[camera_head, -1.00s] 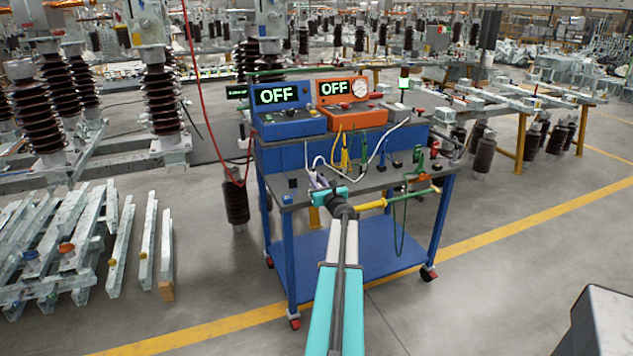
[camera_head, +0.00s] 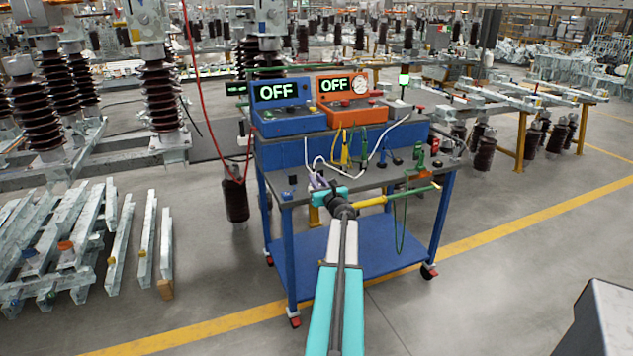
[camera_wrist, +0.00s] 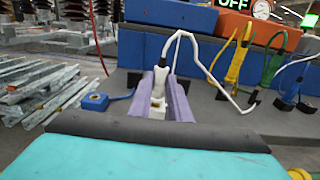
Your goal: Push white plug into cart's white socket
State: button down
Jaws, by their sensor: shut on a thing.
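In the wrist view, my gripper (camera_wrist: 167,84) has its pale purple fingers shut on the white plug (camera_wrist: 159,82). A white cable (camera_wrist: 188,36) arcs up from the plug and over to the right. In the head view, my gripper (camera_head: 317,181) is low over the left part of the top of the blue cart (camera_head: 345,262). The plug is too small there to make out, and the white cable loops behind it. I cannot pick out the white socket in either view; whether the plug tip touches anything is hidden by the fingers.
A small blue block (camera_wrist: 95,101) sits left of the fingers. Yellow (camera_head: 345,150), green and blue leads stand to the right. Blue (camera_head: 287,107) and orange (camera_head: 347,100) consoles reading OFF stand behind. A red cable (camera_head: 199,120) hangs left of the cart.

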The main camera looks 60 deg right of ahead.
jog(key=shift+f+b, duration=0.35)
jog(key=shift+f, duration=0.1)
jog(key=c, duration=1.6)
grip_release()
jog(key=shift+o, duration=0.2)
jog(key=shift+s+a, duration=0.1)
jog(key=b+v, duration=0.1)
jog(key=v, duration=1.2)
jog(key=shift+s+a+b, duration=0.2)
jog(key=shift+a+b, duration=0.05)
jog(key=shift+b, duration=0.05)
jog(key=shift+w, duration=0.1)
